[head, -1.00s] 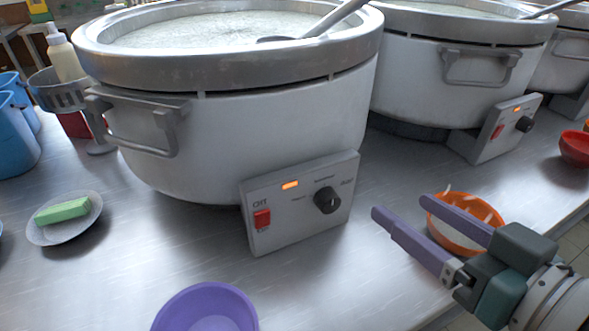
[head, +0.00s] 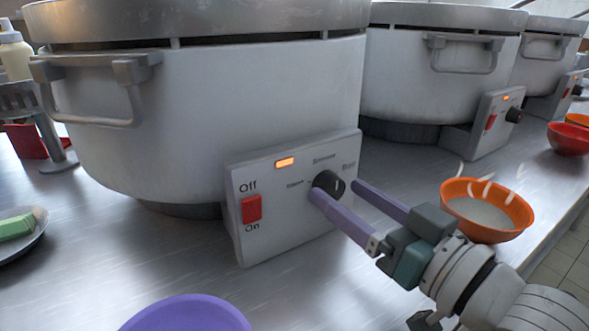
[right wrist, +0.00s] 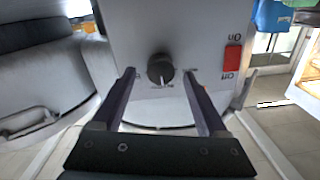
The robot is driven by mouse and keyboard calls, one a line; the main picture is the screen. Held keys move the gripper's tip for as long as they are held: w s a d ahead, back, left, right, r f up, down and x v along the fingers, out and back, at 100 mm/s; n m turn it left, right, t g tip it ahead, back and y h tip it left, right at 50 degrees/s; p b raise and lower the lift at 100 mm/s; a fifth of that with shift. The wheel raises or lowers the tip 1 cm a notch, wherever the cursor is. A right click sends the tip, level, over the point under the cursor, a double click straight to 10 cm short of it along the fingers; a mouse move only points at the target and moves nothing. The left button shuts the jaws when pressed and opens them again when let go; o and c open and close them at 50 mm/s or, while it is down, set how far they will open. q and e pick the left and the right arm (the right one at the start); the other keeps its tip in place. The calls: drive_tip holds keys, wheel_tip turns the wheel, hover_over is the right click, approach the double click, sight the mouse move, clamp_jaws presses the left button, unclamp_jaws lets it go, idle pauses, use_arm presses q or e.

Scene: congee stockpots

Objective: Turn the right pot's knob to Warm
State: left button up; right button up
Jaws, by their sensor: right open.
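The nearest pot (head: 220,110) is a large white stockpot with a control box (head: 285,235) on its front. The box carries a black round knob (head: 332,182), also seen in the right wrist view (right wrist: 160,68), with small labels around it. In the upside-down right wrist view, a pale mark on the knob appears to point down toward a label. A red Off/On switch (head: 251,208) and a lit orange lamp (head: 285,162) are to its left. My right gripper (head: 336,192) is open, its purple fingers on either side of the knob; contact is unclear. My left gripper is out of view.
Two more white pots (head: 440,85) stand behind to the right. An orange bowl (head: 487,230) is right of my right gripper, near the counter edge. A purple bowl (head: 187,318) is at the front; a green sponge (head: 15,226) lies on a plate at left.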

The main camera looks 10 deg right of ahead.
drive_tip(key=shift+x, duration=0.8)
clamp_jaws()
